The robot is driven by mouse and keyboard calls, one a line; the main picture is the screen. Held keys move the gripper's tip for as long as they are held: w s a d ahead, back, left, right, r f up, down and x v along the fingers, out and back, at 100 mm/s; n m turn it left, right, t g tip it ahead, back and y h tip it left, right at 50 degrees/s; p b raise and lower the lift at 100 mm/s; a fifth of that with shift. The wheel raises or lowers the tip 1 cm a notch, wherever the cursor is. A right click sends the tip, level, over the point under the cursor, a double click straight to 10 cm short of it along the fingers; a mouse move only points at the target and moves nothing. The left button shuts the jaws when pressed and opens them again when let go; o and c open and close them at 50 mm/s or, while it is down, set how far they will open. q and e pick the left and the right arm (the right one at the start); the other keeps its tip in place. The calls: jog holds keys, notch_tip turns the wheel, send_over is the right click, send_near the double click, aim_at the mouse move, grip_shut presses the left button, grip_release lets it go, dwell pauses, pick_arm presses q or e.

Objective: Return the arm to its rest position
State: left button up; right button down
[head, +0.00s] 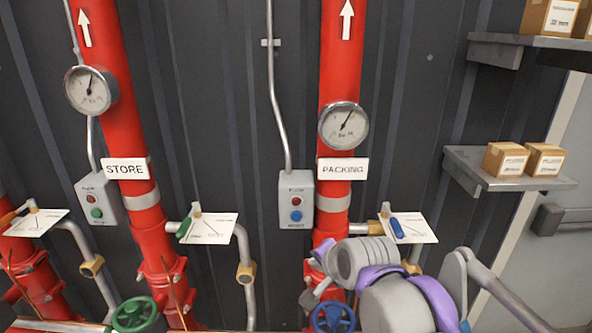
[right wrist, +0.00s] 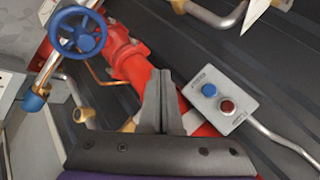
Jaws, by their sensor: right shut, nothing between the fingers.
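My right arm (head: 395,300), grey with purple bands, reaches in from the lower right in front of the PACKING pipe. My right gripper (head: 315,292) is small and partly hidden by the wrist in the head view. In the right wrist view the gripper (right wrist: 160,100) shows its two dark fingers pressed together, with nothing between them. Behind the fingers is the red pipe (right wrist: 128,62), and a blue handwheel (right wrist: 78,33) is at upper left. The handwheel (head: 333,318) also shows at the bottom of the head view. My left gripper is not in view.
The PACKING button box (head: 296,201) is on the wall left of its pipe, with a gauge (head: 343,126) above. The STORE pipe (head: 112,60) and a green handwheel (head: 134,314) are at left. Two shelves with boxes, the lower shelf (head: 480,170) among them, jut out at right.

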jog(key=s+d+f+n+g+h, duration=0.1)
jog(key=s+d+f+n, duration=0.3)
jog(key=s+f, duration=0.6)
jog(key=s+d+f+n+g+h, duration=0.1)
jog(key=s+d+f+n+h, duration=0.1)
jog(key=s+d+f+n, duration=0.3)
jog(key=s+d+f, duration=0.4)
jog(key=s+f, duration=0.1)
jog(key=s, duration=0.2)
jog(key=shift+d+g, duration=0.2)
jog(key=shift+g, duration=0.2)
